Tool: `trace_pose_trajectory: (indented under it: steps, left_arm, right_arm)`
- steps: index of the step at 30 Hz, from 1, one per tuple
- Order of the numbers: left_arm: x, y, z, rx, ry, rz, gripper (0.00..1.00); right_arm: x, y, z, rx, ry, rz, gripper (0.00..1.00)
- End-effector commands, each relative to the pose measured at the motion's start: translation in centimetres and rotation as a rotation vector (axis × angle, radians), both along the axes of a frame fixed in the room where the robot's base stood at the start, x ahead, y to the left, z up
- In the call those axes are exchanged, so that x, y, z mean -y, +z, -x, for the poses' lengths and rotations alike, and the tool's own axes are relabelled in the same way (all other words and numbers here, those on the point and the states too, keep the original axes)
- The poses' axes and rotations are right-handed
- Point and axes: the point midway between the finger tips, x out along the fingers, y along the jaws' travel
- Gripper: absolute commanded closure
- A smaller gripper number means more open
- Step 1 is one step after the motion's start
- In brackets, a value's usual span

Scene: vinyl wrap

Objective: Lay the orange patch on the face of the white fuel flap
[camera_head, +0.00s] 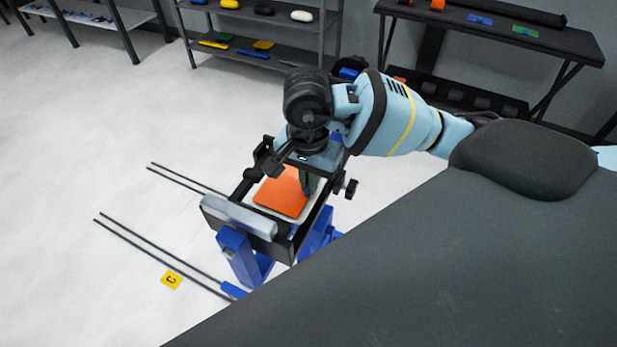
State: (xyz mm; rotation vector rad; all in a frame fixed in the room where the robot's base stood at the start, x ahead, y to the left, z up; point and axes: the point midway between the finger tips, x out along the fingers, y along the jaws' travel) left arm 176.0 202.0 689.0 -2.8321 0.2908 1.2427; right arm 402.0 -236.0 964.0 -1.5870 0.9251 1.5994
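The orange patch (279,194) is over the white fuel flap, inside a black frame on a blue stand. A thin white edge of the flap (262,211) shows around the patch's near side; the rest is hidden by the patch and my arm. My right gripper (308,184) points down at the patch's far right edge. Its wrist covers the fingertips in part, so I cannot tell whether it grips the patch, or whether the patch lies fully flat on the flap. My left gripper is not in view.
The black frame (243,188) has a grey bar (238,216) in front and a knob (350,188) at right. Dark rods or lines run left along the floor near a yellow "C" marker (171,280). Shelves (262,50) and a black table (490,32) stand behind.

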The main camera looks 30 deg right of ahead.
Motion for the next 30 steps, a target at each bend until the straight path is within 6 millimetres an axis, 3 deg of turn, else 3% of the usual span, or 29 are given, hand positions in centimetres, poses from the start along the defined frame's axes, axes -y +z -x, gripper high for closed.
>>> trace_pose_trajectory:
  steps: [30]
  left_arm:
    - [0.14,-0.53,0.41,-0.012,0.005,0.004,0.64]
  right_arm:
    - [0.00,-0.61,0.01,-0.001,0.000,0.001,1.00]
